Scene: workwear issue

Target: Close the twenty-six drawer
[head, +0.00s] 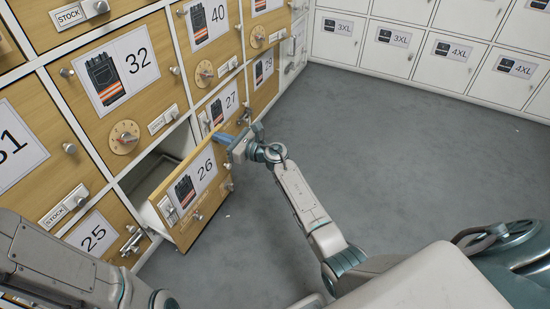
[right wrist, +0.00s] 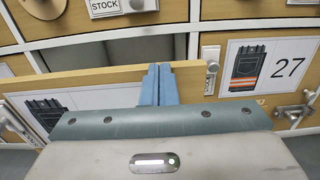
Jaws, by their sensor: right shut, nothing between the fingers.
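The twenty-six drawer (head: 213,194) stands pulled out from the locker wall in the head view, with its wooden front tilted in the picture and its grey interior (head: 152,172) showing behind. My right gripper (head: 219,136) is at the top right corner of that front. In the right wrist view its blue fingers (right wrist: 158,84) are shut and empty, overlapping the top edge of the wooden front (right wrist: 100,79). Whether they touch it I cannot tell. My left gripper is not in view; only my left arm shows.
Drawer 27 (head: 221,104) is shut just beyond, also visible in the right wrist view (right wrist: 264,67). Drawers 32 (head: 92,115) and 25 (head: 77,220) are beside the open one. White lockers (head: 388,62) line the back. The grey floor (head: 390,150) is clear.

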